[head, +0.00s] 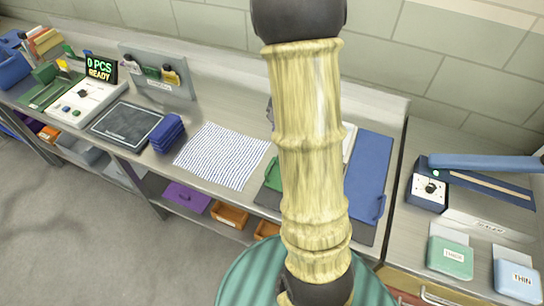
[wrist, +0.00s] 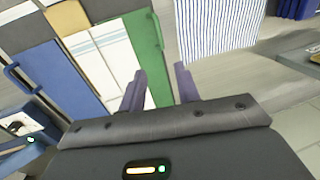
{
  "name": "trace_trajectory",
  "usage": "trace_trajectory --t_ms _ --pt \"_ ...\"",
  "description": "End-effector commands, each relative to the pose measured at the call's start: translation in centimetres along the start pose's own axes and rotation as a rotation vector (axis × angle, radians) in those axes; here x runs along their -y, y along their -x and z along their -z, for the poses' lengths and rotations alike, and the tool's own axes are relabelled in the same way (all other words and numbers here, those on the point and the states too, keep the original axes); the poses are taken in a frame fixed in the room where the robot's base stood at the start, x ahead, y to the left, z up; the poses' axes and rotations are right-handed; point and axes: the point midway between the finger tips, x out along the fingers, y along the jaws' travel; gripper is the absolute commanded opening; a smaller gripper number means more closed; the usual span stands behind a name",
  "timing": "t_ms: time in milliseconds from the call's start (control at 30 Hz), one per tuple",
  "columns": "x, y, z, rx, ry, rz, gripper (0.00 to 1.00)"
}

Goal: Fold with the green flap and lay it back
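The green flap (wrist: 143,45) lies flat along one side of a board on the bench in the wrist view. A white panel with thin stripes (wrist: 108,62), a tan strip (wrist: 66,17) and a blue flap (wrist: 50,68) with a loop handle lie beside it. In the head view my arm hides most of this; a bit of green flap (head: 274,174) and the blue flap (head: 368,175) show on either side. My gripper (wrist: 160,68) is open and empty, its fingers above the bench near the green flap's edge. Their height above it is unclear.
A blue-striped white cloth (head: 222,155) lies left of the board, with a folded blue stack (head: 168,133) beyond it. A sealer (head: 430,190) and labelled green and blue pouches (head: 450,257) stand at right. A counter box (head: 88,100) reads "0 PCS READY".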

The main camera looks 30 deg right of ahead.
Motion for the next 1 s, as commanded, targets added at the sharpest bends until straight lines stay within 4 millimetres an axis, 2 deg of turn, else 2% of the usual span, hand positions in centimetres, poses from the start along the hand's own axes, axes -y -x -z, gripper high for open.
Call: trace_trajectory --t_ms 200,367,1000 --pt "0.0 -0.3 -0.1 0.001 0.002 -0.001 0.32" --pt "0.0 -1.8 -0.1 0.004 0.002 -0.002 0.32" --pt "-0.1 -12.9 -0.1 0.003 0.002 -0.002 0.32"
